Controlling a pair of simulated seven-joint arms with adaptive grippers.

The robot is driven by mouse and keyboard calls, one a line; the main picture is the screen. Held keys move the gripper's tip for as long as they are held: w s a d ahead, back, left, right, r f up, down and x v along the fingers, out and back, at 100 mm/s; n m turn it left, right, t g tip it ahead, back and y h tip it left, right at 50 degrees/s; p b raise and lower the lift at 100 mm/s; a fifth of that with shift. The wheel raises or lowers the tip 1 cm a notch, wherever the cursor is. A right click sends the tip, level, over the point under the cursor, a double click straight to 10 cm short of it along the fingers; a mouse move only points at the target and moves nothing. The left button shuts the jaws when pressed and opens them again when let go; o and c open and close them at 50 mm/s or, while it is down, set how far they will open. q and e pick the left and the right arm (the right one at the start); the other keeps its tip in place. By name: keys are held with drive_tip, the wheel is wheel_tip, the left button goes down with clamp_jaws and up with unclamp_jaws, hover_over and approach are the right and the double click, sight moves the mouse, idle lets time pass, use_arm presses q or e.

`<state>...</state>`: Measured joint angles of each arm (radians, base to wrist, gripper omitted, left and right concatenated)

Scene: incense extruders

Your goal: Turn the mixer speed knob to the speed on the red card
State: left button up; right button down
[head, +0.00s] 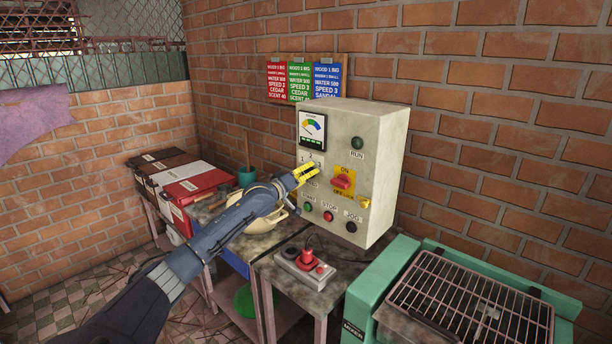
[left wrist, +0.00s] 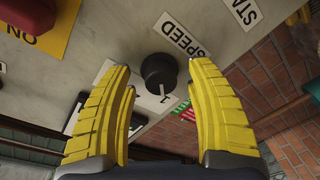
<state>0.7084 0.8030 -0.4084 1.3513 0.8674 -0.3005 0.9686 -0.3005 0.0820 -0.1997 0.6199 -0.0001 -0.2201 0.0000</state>
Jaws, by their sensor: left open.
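The grey control box (head: 376,146) stands on the table against the brick wall. The red card (head: 279,82) hangs on the wall to its left; its speed digit is too small to read surely. In the left wrist view the black speed knob (left wrist: 158,70) sits beside the SPEED label (left wrist: 184,40). A white pointer mark shows at the knob's lower side, by a partly visible digit. My left gripper (head: 312,172) is open in front of the box, its yellow fingers on either side of the knob with gaps. In the head view it hides the knob. My right gripper is out of view.
A red switch (head: 343,181) on a yellow plate and several buttons are close to the gripper on the panel. A pale bowl (head: 270,222) lies behind my forearm. A red-topped device (head: 306,262) and a green-framed rack (head: 470,300) stand in front.

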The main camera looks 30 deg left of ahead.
use_arm(q)
drive_tip(key=shift+w, duration=0.15)
clamp_jaws()
idle(0.5)
